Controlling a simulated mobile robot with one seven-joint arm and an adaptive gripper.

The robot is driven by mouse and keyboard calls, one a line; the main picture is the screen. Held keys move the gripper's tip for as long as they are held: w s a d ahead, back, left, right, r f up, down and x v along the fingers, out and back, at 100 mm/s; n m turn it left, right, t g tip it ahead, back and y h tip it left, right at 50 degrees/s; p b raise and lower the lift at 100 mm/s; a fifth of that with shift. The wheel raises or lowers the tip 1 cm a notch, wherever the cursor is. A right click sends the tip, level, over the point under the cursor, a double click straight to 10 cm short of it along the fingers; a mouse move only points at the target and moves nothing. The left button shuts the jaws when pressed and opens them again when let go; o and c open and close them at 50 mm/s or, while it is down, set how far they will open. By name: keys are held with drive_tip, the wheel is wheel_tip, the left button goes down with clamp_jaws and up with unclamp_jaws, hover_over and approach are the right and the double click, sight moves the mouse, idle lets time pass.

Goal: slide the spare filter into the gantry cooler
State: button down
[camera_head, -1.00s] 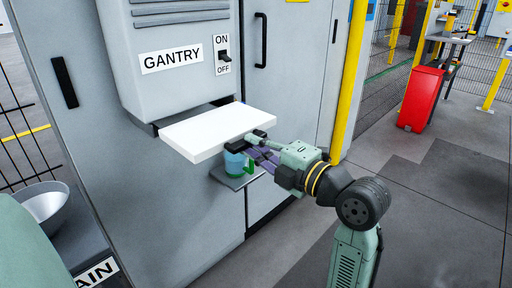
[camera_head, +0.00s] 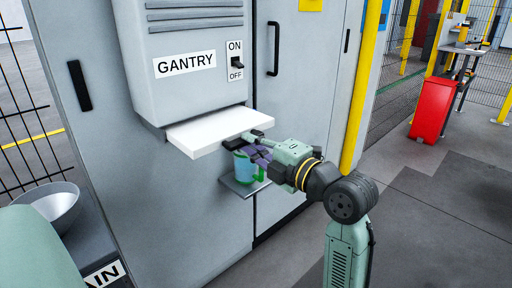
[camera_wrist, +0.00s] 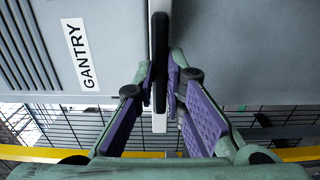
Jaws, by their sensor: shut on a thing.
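The spare filter is a flat white slab (camera_head: 212,128) with a dark grip on its front edge. It lies flat, its rear part inside the slot under the grey gantry cooler (camera_head: 190,28) and its front part sticking out. My gripper (camera_head: 236,143) is shut on the filter's front edge at the dark grip. In the wrist view, my gripper's purple-padded fingers (camera_wrist: 162,80) close around the black grip, and the white filter (camera_wrist: 159,122) shows edge-on. The rear of the filter is hidden in the cooler.
A teal mug (camera_head: 243,166) stands on a small shelf (camera_head: 238,188) just below my gripper. An ON/OFF switch (camera_head: 237,63) is on the cooler. A metal bowl (camera_head: 58,207) is at the left.

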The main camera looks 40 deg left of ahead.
approach(219, 123)
drive_tip(key=shift+w+a+f+b, duration=0.1)
drive_tip(key=shift+a+f+b, duration=0.15)
drive_tip(key=shift+a, duration=0.35)
drive_tip(key=shift+a+f+b, duration=0.2)
drive_tip(key=shift+a+f, duration=0.1)
drive_tip(key=shift+a, duration=0.35)
drive_tip(key=shift+w+a, duration=0.15)
drive_tip(key=shift+a, duration=2.1)
drive_tip(key=shift+b, duration=0.3)
drive_tip(key=shift+a, duration=0.55)
drive_tip(key=shift+w+a, duration=0.1)
drive_tip(key=shift+a, duration=0.85)
drive_tip(key=c, duration=1.6)
unclamp_jaws()
